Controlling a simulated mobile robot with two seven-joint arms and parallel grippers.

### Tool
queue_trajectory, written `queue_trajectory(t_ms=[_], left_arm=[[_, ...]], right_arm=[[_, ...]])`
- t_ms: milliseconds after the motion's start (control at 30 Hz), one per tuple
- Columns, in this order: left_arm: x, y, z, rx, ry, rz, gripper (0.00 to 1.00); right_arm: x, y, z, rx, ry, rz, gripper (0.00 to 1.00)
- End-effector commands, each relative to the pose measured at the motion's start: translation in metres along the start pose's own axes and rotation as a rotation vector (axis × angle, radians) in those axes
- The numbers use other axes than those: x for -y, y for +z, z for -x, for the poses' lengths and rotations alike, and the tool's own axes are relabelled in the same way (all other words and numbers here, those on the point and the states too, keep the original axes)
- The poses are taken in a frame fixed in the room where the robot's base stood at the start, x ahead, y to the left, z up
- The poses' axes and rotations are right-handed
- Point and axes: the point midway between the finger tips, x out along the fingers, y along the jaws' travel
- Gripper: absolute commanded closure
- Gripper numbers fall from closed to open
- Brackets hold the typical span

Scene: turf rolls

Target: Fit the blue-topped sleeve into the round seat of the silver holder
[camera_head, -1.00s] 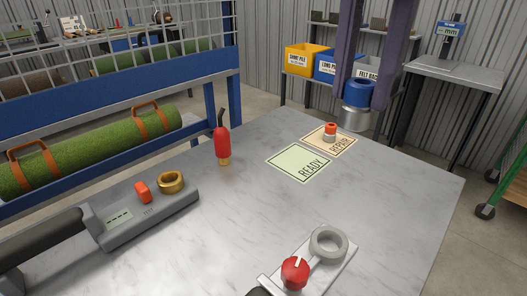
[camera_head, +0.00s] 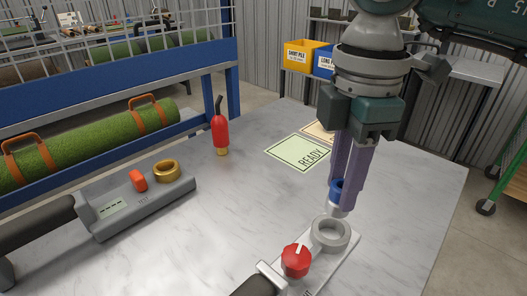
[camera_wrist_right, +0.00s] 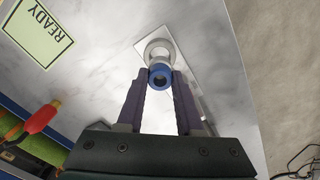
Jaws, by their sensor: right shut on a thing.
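The blue-topped sleeve (camera_head: 337,191) has a blue collar and a silver lower part. My right gripper (camera_head: 347,204) is shut on it, with a purple finger on either side. The silver holder (camera_head: 343,257) lies at the front of the table, with a raised ring around its round seat and a red knob (camera_head: 296,260). The sleeve's lower end is over the ring's far side; I cannot tell whether it touches. In the right wrist view the blue top (camera_wrist_right: 161,75) sits between the fingertips, overlapping the ring (camera_wrist_right: 158,47). My left gripper is not in view.
A grey tool (camera_head: 135,205) with an orange switch and brass ring lies at left. A red bottle (camera_head: 220,134) stands behind it. The green READY mat (camera_head: 297,152) is empty; the REPAIR mat is mostly hidden by my arm. The table's middle is clear.

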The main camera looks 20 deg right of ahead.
Motion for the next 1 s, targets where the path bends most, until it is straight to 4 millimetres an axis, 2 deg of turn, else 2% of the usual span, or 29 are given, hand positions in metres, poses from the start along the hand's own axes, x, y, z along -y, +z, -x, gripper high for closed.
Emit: queue_trajectory(t_ms=[433, 867, 900, 1000], left_arm=[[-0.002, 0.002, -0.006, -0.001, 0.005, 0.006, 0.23], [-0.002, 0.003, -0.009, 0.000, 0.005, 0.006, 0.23], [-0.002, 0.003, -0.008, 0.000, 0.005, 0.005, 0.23], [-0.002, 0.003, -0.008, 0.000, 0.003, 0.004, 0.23]], right_arm=[[0.001, 0.000, -0.056, 0.000, -0.002, 0.001, 1.00], [0.000, -0.001, -0.063, -0.001, 0.000, 0.002, 1.00], [0.000, 0.000, -0.062, -0.001, 0.000, 0.002, 0.60], [0.000, 0.000, -0.062, -0.001, 0.000, 0.002, 0.49]])
